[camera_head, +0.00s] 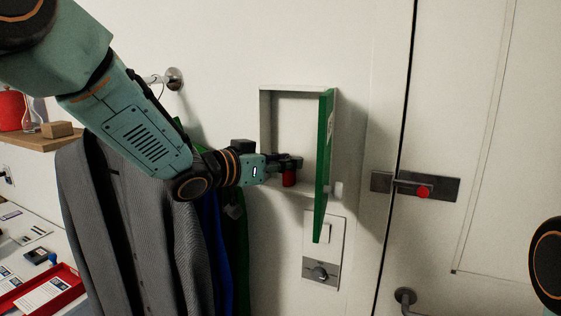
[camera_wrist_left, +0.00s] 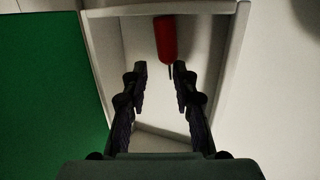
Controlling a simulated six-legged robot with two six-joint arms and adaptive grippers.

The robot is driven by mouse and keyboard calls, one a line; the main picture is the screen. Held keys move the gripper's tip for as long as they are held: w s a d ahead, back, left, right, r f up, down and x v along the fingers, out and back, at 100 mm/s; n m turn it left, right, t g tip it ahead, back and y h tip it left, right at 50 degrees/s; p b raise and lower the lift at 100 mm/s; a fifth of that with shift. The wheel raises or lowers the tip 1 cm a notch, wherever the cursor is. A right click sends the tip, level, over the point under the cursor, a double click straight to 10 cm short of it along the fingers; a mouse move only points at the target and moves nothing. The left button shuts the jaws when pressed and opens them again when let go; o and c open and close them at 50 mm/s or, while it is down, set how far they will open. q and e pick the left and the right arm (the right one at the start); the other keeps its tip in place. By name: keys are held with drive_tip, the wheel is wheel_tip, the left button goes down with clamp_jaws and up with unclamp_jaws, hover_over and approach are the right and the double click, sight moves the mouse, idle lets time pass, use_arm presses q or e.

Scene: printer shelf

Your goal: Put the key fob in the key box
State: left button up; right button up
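The key box (camera_head: 265,125) is an open white box on the wall. Its green door (camera_head: 325,150) is swung out to the right and shows as a green area (camera_wrist_left: 45,90) at the left in the left wrist view. The key fob (camera_head: 289,178), red with a thin dark stem, shows at the lower part of the box opening. In the left wrist view the fob (camera_wrist_left: 165,38) lies just past the fingertips, its stem reaching toward the gap between them. My left gripper (camera_head: 296,162) is at the opening, its fingers (camera_wrist_left: 161,70) apart. What supports the fob is unclear. My right gripper is out of view.
Below the box is a wall panel with a knob (camera_head: 320,272). A door with a dark latch plate (camera_head: 440,188) is at the right. A grey jacket (camera_head: 115,230) hangs beneath my left arm. A red tray (camera_head: 45,295) is at the lower left.

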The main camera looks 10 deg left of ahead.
use_arm(q)
drive_tip(key=shift+w+r, duration=0.15)
drive_tip(key=shift+w, duration=0.05)
drive_tip(key=v, duration=1.2)
drive_tip(key=s+f+n+g+y, duration=0.2)
drive_tip(key=s+f, duration=0.2)
drive_tip(key=f, duration=0.7)
drive_tip(key=s+d+f+n+g+y, duration=0.1)
drive_tip(key=s+f+n+g, duration=0.2)
drive_tip(key=f, duration=0.9)
drive_tip(key=s+f+g+y, duration=0.2)
drive_tip(key=s+f, duration=0.3)
drive_tip(key=f, duration=0.6)
drive_tip(key=s+a+f+g+y, duration=0.1)
drive_tip(key=s+f+g, duration=0.1)
drive_tip(key=s+f, duration=0.3)
drive_tip(key=s+a+f+n+g+y, duration=0.1)
drive_tip(key=s+f, duration=0.4)
drive_tip(key=s, duration=0.6)
drive_tip(key=s+a+f+n+g+y, duration=0.1)
drive_tip(key=s+f+g+y, duration=0.1)
drive_tip(key=s+f, duration=0.3)
drive_tip(key=s+g+b, duration=0.1)
drive_tip(key=s, duration=0.2)
drive_tip(key=shift+s+g, duration=0.3)
drive_tip(key=shift+g, duration=0.1)
drive_tip(key=shift+w+f, duration=0.1)
drive_tip(key=shift+f, duration=0.05)
